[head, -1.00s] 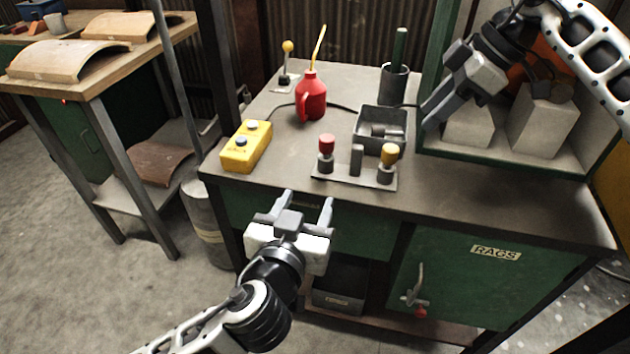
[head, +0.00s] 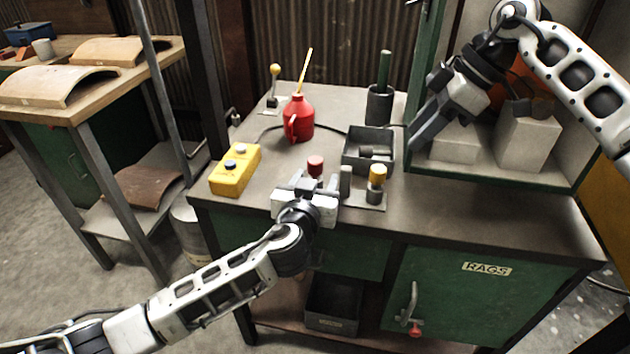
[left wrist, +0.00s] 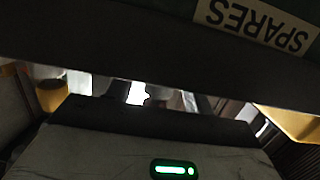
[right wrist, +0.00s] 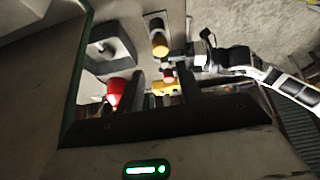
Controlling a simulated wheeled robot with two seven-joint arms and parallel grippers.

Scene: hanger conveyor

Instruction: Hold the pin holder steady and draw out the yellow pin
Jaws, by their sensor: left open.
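The yellow pin also shows in the right wrist view (right wrist: 159,40). My left gripper (head: 311,183) is open at the holder's left end, in front of the red-topped pin; it hides that part of the plate, so contact cannot be told. My right gripper (head: 420,132) is open and empty, raised right of the grey bin.
A grey bin (head: 351,162) with dark parts stands behind the holder. A yellow button box (head: 234,171) and a red oil can (head: 299,119) stand to the left. A green-framed shelf (head: 520,174) with pale blocks bounds the right side. The bench front right of the holder is clear.

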